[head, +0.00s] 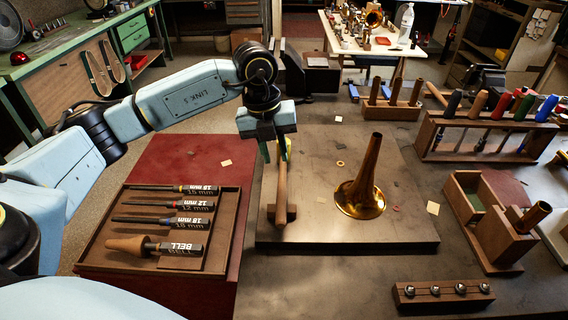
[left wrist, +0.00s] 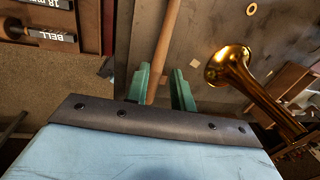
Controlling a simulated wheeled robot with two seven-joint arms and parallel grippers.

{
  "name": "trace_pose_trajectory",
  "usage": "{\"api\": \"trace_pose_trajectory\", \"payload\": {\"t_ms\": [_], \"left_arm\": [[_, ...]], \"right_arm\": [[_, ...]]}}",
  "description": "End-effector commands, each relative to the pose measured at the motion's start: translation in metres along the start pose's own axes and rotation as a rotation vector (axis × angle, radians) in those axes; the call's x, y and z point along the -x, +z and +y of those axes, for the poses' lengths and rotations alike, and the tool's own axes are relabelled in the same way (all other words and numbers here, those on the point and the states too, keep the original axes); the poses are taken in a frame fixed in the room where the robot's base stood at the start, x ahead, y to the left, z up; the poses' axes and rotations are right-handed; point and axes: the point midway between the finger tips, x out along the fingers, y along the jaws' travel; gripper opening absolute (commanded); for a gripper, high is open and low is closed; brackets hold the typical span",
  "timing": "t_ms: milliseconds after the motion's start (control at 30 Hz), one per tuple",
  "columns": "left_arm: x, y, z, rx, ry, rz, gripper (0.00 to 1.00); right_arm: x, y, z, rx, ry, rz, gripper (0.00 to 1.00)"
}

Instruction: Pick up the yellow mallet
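A mallet with a pale wooden handle (head: 281,182) lies on the dark work slab. Its near end meets a brown wooden block (head: 281,213). A small yellow patch shows by my left gripper (head: 274,152), and I cannot tell if it is the mallet's head. The gripper hangs over the handle's far part, fingers pointing down. In the left wrist view, the handle (left wrist: 167,45) runs up between the two green fingers of the left gripper (left wrist: 161,88), with a gap to the right finger. The left gripper is open. My right gripper is not in view.
A brass bell flare (head: 365,190) stands upright on the slab (head: 340,232), right of the handle. A wooden tray (head: 108,237) of labelled mandrels lies to the left. A tool rack (head: 480,145) and a wooden box (head: 478,200) stand right. A socket block (head: 443,293) sits at the front.

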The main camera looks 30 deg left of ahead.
Motion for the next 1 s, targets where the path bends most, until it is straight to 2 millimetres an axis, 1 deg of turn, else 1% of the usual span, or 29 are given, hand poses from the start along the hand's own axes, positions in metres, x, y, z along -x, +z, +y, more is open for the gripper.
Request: {"api": "trace_pose_trajectory", "payload": {"t_ms": [33,200,433,600,700,800,1000], "left_arm": [[-0.012,-0.001,0.0,0.0,0.002,0.005,0.24],[-0.038,-0.001,-0.001,-0.002,-0.001,0.004,0.24],[-0.054,0.0,-0.001,-0.002,-0.002,0.004,0.24],[-0.081,0.003,-0.002,-0.003,-0.003,0.005,0.24],[-0.092,0.003,-0.002,-0.003,-0.004,0.003,0.24],[-0.098,0.003,-0.002,-0.003,-0.004,0.003,0.24],[-0.099,0.003,-0.002,-0.003,-0.004,0.002,0.24]], "right_arm": [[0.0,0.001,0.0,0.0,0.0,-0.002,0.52],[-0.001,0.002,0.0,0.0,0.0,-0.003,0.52],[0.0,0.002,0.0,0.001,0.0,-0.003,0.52],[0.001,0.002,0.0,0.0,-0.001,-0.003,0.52],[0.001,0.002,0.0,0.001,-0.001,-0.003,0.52],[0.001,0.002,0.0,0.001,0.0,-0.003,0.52],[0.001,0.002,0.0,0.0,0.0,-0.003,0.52]]}}
